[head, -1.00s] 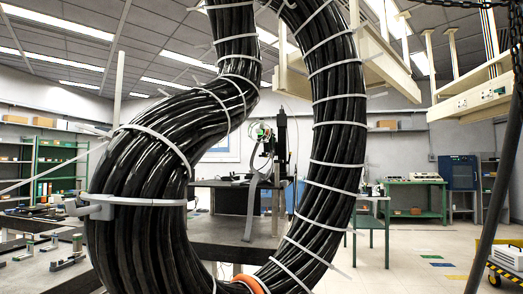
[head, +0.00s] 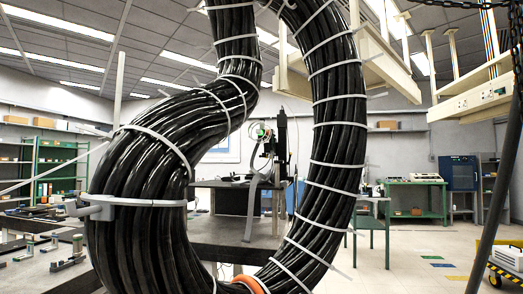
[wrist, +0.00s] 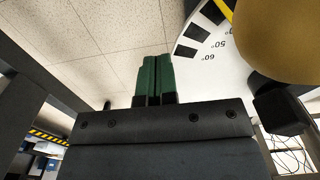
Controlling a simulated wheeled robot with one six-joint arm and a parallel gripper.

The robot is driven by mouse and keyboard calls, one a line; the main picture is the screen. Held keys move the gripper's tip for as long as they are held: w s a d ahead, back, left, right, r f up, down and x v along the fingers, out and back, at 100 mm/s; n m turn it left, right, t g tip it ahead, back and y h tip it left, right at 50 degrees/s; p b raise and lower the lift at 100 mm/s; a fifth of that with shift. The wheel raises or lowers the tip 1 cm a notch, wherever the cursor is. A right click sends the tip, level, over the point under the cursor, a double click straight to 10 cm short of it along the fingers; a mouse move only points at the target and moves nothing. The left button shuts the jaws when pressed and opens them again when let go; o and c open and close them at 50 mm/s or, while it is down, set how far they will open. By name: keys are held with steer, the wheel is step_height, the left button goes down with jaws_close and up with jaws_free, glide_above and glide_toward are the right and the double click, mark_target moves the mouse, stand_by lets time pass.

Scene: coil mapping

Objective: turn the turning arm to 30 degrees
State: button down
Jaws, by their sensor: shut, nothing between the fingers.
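My gripper (wrist: 155,78) shows in the wrist view with its two green fingers closed together and nothing between them. To its right is a white dial (wrist: 203,48) with black blocks and degree marks, among them 50 and 60. A thin yellow strip (wrist: 225,10) crosses the dial near the top edge. A large rounded yellow-brown part (wrist: 285,40) covers the dial's right side. I cannot tell which of these parts belongs to the turning arm, and its angle cannot be read. The fingers appear apart from the rounded part. In the head view I cannot make out the dial or my gripper.
In the head view a thick black cable loop (head: 335,130) with white ties blocks much of the view. Behind it stands a dark table (head: 235,232). A black block (wrist: 280,110) sits right of my gripper. Open floor (head: 420,245) lies at the right.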

steer(key=shift+s+a, duration=0.15)
steer(key=shift+s+a, duration=0.7)
steer(key=shift+a, duration=0.25)
stand_by(0.3)
steer(key=shift+s+a, duration=0.25)
steer(key=shift+a, duration=0.1)
steer(key=shift+d, duration=0.2)
step_height(320, 180, up, 12)
steer(key=w+d+p, duration=0.1)
steer(key=d+p, duration=0.1)
steer(key=p, duration=0.8)
